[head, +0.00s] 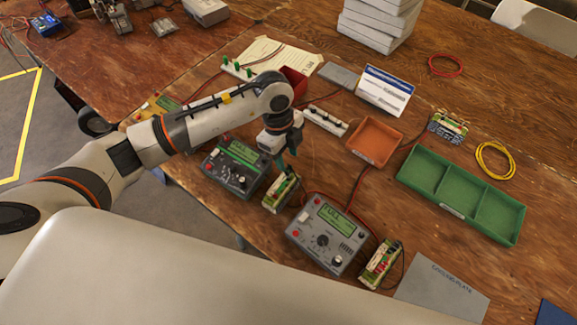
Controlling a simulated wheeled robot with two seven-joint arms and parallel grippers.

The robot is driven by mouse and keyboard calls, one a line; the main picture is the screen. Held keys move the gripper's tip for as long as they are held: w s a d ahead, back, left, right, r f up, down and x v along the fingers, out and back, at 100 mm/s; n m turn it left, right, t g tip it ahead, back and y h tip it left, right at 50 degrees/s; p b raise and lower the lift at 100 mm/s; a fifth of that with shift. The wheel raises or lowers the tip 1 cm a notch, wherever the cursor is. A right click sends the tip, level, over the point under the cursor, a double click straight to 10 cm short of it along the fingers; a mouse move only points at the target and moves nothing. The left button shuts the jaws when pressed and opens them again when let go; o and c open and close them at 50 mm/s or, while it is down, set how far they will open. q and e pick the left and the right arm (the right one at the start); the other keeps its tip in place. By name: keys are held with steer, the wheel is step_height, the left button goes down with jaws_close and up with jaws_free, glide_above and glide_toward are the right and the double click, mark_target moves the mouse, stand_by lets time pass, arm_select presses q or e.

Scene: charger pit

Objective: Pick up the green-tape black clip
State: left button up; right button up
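My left gripper (281,161) points down over the table, between the dark meter with a green screen (232,167) and a small green circuit board (280,191). A teal-green bit shows at its tip; I cannot tell whether this is a finger or something held, nor whether the gripper is open or shut. A white rack with black pieces (325,121) lies to the right of my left wrist. Another white rack with green pieces (237,69) lies behind the arm. I cannot make out which piece is the green-tape black clip. My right gripper is not in view.
A grey meter (325,236) and another small board (381,264) stand nearer. An orange tray (374,141), a green three-compartment tray (461,194) and a yellow cable coil (494,160) lie to the right. Red and black leads cross the table.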

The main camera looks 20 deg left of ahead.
mark_target(288, 166)
arm_select(q)
step_height(288, 166, down, 3)
steer(key=shift+s+d+r+p, duration=0.1)
steer(key=shift+r+p, duration=0.1)
steer(key=shift+p, duration=0.45)
step_height(288, 166, down, 2)
steer(key=shift+s+d+f, duration=0.1)
steer(key=shift+d, duration=0.05)
steer(key=shift+f, duration=0.4)
steer(key=shift+c, duration=0.6)
steer(key=c, duration=0.7)
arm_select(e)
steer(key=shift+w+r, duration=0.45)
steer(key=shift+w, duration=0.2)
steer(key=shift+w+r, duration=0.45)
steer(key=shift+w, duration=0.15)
